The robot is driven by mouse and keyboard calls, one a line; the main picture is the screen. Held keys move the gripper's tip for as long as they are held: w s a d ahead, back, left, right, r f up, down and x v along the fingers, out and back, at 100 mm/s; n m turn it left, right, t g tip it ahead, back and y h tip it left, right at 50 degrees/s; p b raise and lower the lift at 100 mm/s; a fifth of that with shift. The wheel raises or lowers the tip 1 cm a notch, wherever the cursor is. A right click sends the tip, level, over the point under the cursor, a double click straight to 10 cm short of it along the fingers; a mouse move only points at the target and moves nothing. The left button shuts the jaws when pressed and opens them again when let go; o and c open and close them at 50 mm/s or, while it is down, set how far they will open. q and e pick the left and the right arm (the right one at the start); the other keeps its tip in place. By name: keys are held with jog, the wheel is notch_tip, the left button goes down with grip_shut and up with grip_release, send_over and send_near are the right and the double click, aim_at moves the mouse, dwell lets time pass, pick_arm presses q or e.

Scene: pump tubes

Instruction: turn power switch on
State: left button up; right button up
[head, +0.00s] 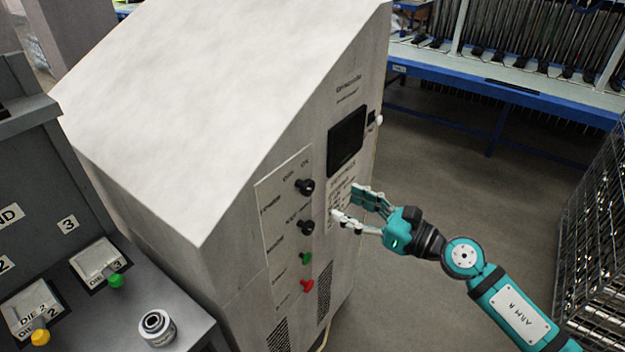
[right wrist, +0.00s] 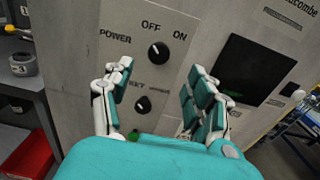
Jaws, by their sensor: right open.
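The power switch is a black rotary knob (head: 305,186) at the top of a label panel on the grey cabinet's front. In the right wrist view the power knob (right wrist: 158,53) sits below the words OFF and ON, right of POWER. Its small white mark seems to point up toward OFF. My right gripper (head: 345,202) is open and empty in front of the cabinet, right of the knob in the head view. In the right wrist view its fingers (right wrist: 160,72) spread to either side below the knob, apart from it. My left gripper is not in view.
Below sit a second black knob (head: 306,228), a green button (head: 306,258) and a red one (head: 307,286). A dark screen (head: 346,141) is right of the panel. A grey bench (head: 130,310) is at left, a wire rack (head: 597,215) at right. Floor between is clear.

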aim_at(311, 187)
jog(key=p+x, duration=0.1)
jog(key=x, duration=0.8)
jog(key=shift+p, duration=0.4)
jog(key=shift+w+a, duration=0.15)
jog(key=shift+a, duration=0.1)
jog(key=shift+c, duration=0.3)
jog(key=c, duration=1.1)
